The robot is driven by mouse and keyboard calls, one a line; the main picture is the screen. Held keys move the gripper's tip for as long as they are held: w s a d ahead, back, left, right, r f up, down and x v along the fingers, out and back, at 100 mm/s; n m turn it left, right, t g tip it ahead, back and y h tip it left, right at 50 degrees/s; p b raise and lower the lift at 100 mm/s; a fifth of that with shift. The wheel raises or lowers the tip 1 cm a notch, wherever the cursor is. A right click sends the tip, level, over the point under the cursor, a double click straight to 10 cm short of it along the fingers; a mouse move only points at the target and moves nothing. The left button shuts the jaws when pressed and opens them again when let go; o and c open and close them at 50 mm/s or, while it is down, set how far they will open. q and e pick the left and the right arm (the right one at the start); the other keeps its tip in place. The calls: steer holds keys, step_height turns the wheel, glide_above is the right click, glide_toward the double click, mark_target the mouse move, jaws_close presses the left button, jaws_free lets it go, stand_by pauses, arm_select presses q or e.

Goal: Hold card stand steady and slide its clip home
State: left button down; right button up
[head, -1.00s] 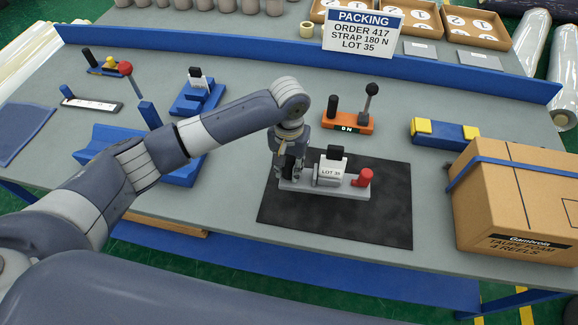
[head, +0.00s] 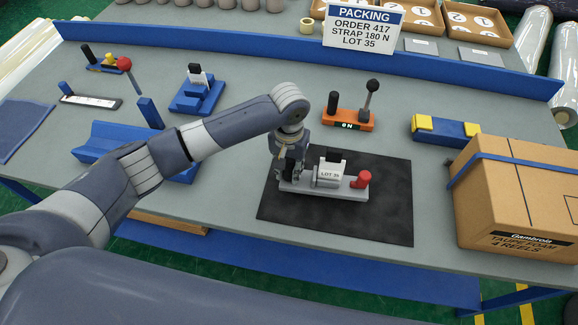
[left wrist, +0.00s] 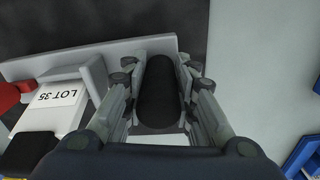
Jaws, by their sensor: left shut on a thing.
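The card stand is a pale grey base (head: 345,191) on a black mat (head: 335,225). It carries a white card reading LOT 35 (head: 329,173), a black block (head: 334,155) above the card, and a red knob (head: 360,180) at its right end. My left gripper (head: 289,173) is at the stand's left end. In the left wrist view its fingers are shut around an upright black post (left wrist: 157,95); the card (left wrist: 55,105) and black block (left wrist: 27,155) are to the left, apart from the fingers. My right gripper is out of view.
An orange fixture (head: 347,122) with a lever stands behind the mat. A brown carton (head: 510,195) is at the right, with a blue and yellow block (head: 445,130) behind it. A blue V-shaped block (head: 110,140) lies beneath my left arm. The mat's front is clear.

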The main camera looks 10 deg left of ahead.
arm_select(q)
steer(key=shift+f, duration=0.95)
steer(key=shift+f, duration=0.1)
stand_by(1.3)
